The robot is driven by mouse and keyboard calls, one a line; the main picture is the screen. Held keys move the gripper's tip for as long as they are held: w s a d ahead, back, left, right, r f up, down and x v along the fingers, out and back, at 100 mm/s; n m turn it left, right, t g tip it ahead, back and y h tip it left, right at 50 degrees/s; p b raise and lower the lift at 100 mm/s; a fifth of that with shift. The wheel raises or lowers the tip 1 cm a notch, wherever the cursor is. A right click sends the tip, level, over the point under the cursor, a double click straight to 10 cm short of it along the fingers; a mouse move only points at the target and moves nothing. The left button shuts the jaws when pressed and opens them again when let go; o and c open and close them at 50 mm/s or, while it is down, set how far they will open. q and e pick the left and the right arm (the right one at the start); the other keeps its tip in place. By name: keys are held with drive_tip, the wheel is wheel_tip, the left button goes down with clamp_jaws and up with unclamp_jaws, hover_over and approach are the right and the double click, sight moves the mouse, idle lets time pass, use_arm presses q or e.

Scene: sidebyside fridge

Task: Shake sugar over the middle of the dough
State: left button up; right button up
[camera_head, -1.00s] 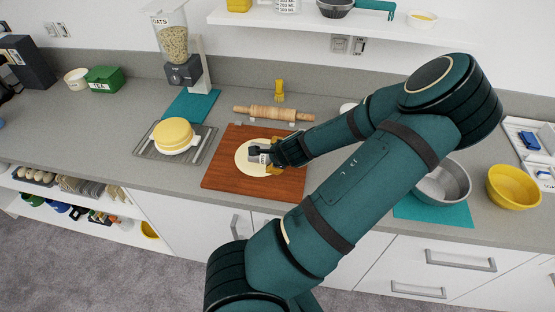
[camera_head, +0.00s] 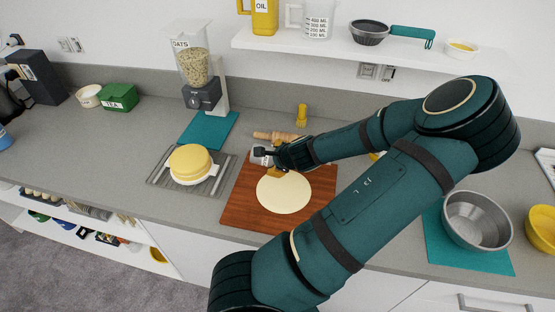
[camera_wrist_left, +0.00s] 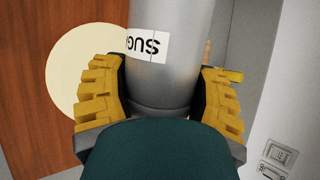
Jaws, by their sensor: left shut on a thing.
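The round, pale dough (camera_head: 284,195) lies flat on the brown wooden board (camera_head: 240,205) in the head view. It also shows, partly hidden, left of the shaker in the left wrist view (camera_wrist_left: 75,75). My left gripper (camera_head: 275,160) is above the board's back edge, just beyond the dough. Its yellow-padded fingers (camera_wrist_left: 160,95) are shut around the grey sugar shaker (camera_wrist_left: 165,75). The "SUG" part of its label shows upside down in the wrist view. In the head view the shaker (camera_head: 261,153) is small and partly hidden by the gripper. My right gripper is out of view.
A rolling pin (camera_head: 268,135) lies behind, partly hidden by the shaker and gripper. A yellow brush (camera_head: 301,115) is near the wall. Left are a yellow cake (camera_head: 190,160) on a rack and an oats dispenser (camera_head: 194,67). A steel bowl (camera_head: 476,220) stands right.

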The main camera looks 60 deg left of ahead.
use_arm(q)
drive_tip(key=shift+r, duration=0.15)
idle(0.3)
drive_tip(key=g+y, duration=0.1)
drive_tip(key=m+g+y+b, duration=0.1)
drive_tip(key=shift+w+d+r+y, duration=0.1)
drive_tip(key=shift+r+y, duration=0.2)
drive_tip(key=shift+y, duration=0.1)
drive_tip(key=m+g+y+b, duration=0.2)
drive_tip(key=y+b, duration=0.1)
drive_tip(key=shift+w+d+f, duration=0.2)
drive_tip(key=shift+f+b, duration=1.2)
drive_tip(key=shift+f, duration=1.65)
